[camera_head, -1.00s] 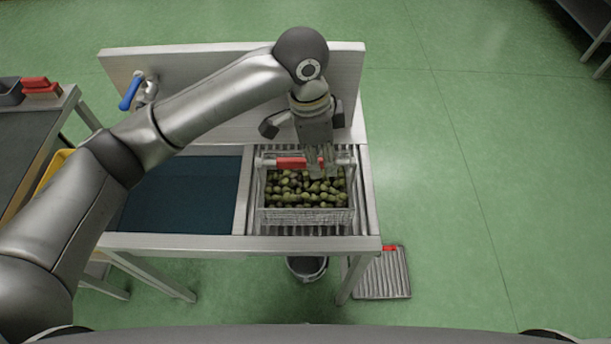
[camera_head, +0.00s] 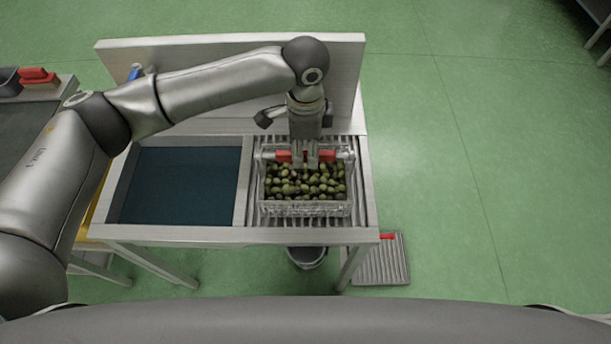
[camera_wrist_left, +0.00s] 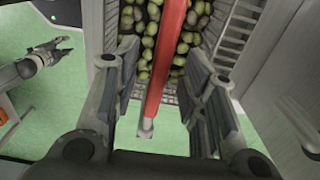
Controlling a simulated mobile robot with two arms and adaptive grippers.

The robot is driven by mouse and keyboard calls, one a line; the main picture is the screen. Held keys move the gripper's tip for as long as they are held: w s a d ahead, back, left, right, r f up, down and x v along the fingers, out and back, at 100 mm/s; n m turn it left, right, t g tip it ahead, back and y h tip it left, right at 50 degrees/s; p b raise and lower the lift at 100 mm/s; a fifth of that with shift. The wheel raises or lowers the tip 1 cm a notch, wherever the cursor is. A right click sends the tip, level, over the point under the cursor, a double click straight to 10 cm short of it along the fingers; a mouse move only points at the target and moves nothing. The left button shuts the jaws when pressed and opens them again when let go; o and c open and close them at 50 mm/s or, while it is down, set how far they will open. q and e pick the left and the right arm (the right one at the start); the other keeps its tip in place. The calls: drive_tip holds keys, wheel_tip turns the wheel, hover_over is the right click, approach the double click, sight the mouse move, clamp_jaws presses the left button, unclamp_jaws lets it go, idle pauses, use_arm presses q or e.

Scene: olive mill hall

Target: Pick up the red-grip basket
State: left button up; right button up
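The red-grip basket (camera_head: 306,209) is a wire basket full of green and dark olives. It stands on the slatted drain area at the right of the sink bench. Its red grip (camera_head: 284,156) runs across the top, and also shows in the left wrist view (camera_wrist_left: 165,60). My left gripper (camera_head: 305,160) is over the grip from above. In the left wrist view its fingers (camera_wrist_left: 163,85) are open, one on each side of the red grip, with gaps showing.
A dark blue basin (camera_head: 182,186) lies left of the basket. The bench backsplash (camera_head: 215,60) rises behind. A bucket (camera_head: 307,257) stands under the bench, and a slatted tray with a red part (camera_head: 383,262) lies on the floor.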

use_arm(q)
drive_tip(key=shift+f, duration=1.4)
clamp_jaws()
drive_tip(key=shift+w+r, duration=0.1)
drive_tip(key=shift+r, duration=0.05)
